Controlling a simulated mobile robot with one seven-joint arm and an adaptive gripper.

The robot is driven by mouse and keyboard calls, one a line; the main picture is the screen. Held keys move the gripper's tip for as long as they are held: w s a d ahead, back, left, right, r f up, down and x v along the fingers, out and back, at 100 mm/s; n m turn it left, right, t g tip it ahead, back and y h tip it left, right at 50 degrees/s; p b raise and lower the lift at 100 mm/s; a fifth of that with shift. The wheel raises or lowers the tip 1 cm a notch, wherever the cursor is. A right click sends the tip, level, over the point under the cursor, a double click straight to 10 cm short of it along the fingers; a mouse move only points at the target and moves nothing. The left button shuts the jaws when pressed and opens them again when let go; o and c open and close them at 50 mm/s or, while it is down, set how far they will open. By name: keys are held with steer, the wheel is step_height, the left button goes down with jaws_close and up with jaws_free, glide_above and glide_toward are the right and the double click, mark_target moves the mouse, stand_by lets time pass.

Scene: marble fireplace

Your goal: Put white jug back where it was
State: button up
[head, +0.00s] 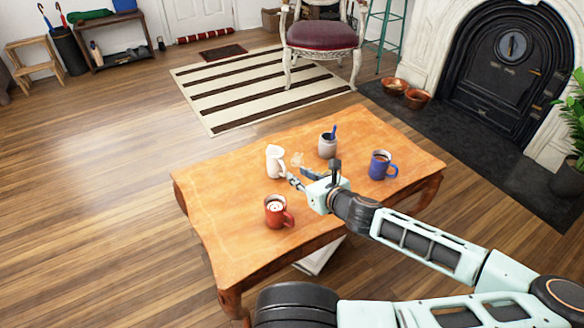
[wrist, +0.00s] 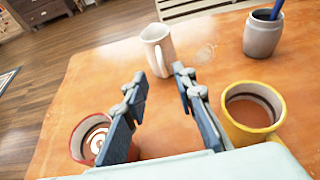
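The white jug (head: 275,160) stands upright on the wooden table (head: 225,210), left of the grey pot. In the wrist view the jug (wrist: 156,45) stands just beyond my fingertips, its handle facing my gripper. My gripper (head: 299,177) is low over the table, to the right of the jug and nearer to me. In the wrist view my gripper (wrist: 158,80) has its two fingers apart with nothing held between them. Whether a fingertip touches the handle cannot be told.
A red mug (head: 275,212) stands left of my gripper and nearer to me. A yellow mug (wrist: 250,112) stands right of the fingers; my gripper hides it in the head view. A grey pot (head: 327,147) and a blue mug (head: 379,167) stand farther right. The table's left end is clear.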

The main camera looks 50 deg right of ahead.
steer(key=shift+v, duration=1.15)
